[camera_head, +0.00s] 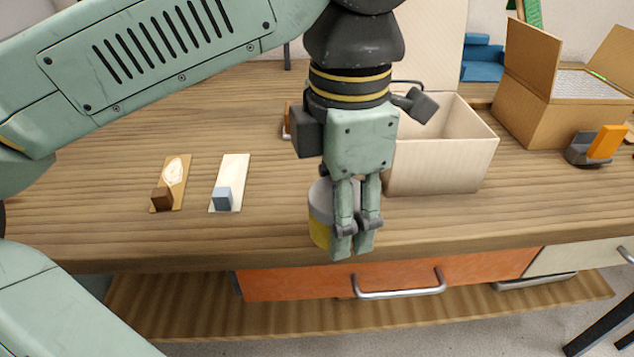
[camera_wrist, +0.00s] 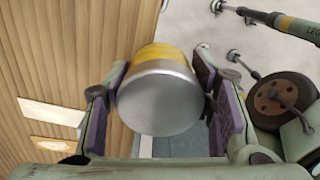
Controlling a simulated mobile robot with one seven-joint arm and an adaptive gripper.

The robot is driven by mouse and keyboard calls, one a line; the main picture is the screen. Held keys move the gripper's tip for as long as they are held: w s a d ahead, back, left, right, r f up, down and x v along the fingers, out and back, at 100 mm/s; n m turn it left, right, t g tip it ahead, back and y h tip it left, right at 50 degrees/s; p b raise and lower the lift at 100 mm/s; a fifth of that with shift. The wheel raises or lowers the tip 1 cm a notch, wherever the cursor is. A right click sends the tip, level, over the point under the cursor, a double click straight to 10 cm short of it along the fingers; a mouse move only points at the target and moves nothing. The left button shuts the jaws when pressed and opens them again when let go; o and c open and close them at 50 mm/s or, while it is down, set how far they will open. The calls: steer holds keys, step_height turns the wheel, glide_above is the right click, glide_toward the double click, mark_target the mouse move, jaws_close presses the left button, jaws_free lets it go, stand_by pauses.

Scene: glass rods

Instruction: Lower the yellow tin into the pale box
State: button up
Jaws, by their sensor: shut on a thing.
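The yellow tin (camera_head: 320,231) has a yellow band and a grey metal part, and it is partly hidden behind my fingers in the head view. My gripper (camera_head: 355,240) is shut on it, near the front edge of the table. In the wrist view the tin (camera_wrist: 158,95) sits between the two purple-padded fingers of my gripper (camera_wrist: 165,115), its round silver end facing the camera. The pale box (camera_head: 445,160) stands open on the table, behind and to the right of the tin. My arm hides part of the box's left side.
A cardboard box (camera_head: 545,110) with raised flaps stands right of the pale box. A grey holder with an orange block (camera_head: 605,143) is at the far right. An orange drawer (camera_head: 300,281) is below the tabletop (camera_head: 120,235).

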steer(key=shift+s+d+r, duration=0.1)
steer(key=shift+s+d, duration=0.1)
steer(key=shift+s, duration=0.3)
steer(key=shift+s+d+r, duration=0.1)
steer(key=shift+s+d, duration=0.05)
steer(key=shift+s, duration=0.35)
steer(key=shift+s+d+r, duration=0.1)
steer(key=shift+d+r, duration=0.1)
steer(key=w+d+r+p, duration=0.8)
steer(key=w+r+p, duration=0.1)
steer(key=w+p, duration=0.15)
steer(key=w+d+p, duration=0.5)
steer(key=w+d, duration=0.2)
steer(key=w, duration=0.2)
steer(key=shift+p, duration=0.35)
steer(key=shift+s+d, duration=0.1)
steer(key=shift+f+b, duration=2.95)
steer(key=shift+f, duration=1.6)
steer(key=shift+f+b, duration=1.5)
steer(key=shift+f, duration=0.65)
